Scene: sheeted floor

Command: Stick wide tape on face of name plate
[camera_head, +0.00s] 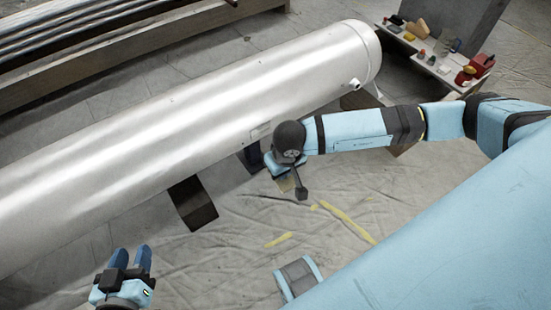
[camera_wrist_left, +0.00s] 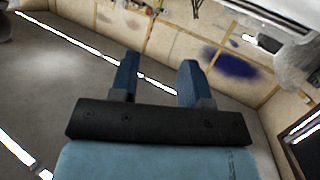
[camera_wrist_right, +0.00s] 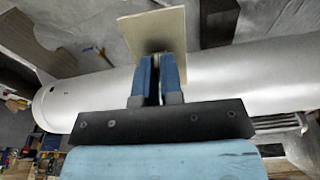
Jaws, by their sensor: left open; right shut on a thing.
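The large silvery tank (camera_head: 170,110) lies diagonally across the head view. A small plate (camera_head: 261,131), seemingly the name plate, is on its lower side, just above my right gripper (camera_head: 252,157). In the right wrist view, my right gripper (camera_wrist_right: 159,60) is shut on a flat, pale beige square piece (camera_wrist_right: 152,28), apparently the wide tape. The piece stands in front of the tank (camera_wrist_right: 265,75); contact cannot be told. My left gripper (camera_head: 133,256) is open and empty at lower left, apart from the tank. Its spread blue fingers (camera_wrist_left: 157,75) show in the left wrist view.
Dark supports (camera_head: 193,203) hold the tank above the wrinkled sheeted floor (camera_head: 230,265), which has yellow marks. A small bench (camera_head: 420,55) with tools and a red item (camera_head: 475,68) stands at upper right. Long beams (camera_head: 110,50) lie behind the tank.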

